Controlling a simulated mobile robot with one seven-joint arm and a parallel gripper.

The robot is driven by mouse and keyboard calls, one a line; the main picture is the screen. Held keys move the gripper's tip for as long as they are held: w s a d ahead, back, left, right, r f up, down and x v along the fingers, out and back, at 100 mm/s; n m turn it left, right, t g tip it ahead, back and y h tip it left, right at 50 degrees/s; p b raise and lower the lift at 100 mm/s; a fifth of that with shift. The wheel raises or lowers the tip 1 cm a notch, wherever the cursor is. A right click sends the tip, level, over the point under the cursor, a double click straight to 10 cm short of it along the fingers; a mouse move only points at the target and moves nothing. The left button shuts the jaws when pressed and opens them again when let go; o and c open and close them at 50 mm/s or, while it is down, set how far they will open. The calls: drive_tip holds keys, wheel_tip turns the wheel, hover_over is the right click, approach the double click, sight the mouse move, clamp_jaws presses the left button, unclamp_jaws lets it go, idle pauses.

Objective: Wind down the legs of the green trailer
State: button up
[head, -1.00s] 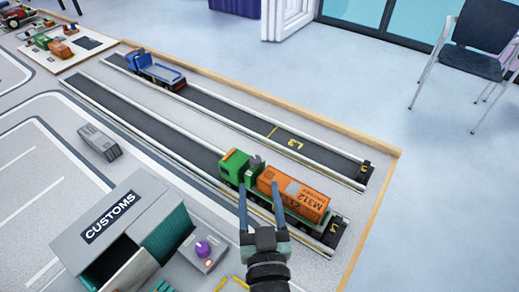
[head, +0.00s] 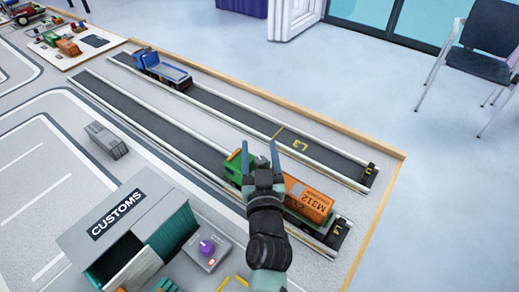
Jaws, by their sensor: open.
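The green truck cab (head: 234,166) stands in the near lane, with its green trailer (head: 301,219) behind it to the right. The trailer carries an orange container (head: 308,199) marked M312. My gripper (head: 259,152) is open and appears over the join between cab and trailer, its two fingers pointing up the picture. My wrist and gripper cover the middle of the rig. The trailer's legs and any crank cannot be seen.
A blue flatbed truck (head: 160,69) stands in the far lane. The customs building (head: 130,222) and a grey box with a purple knob (head: 206,249) are at the near side. A grey container-like block (head: 106,139) lies on the left. The lane right of the blue truck is clear.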

clamp_jaws()
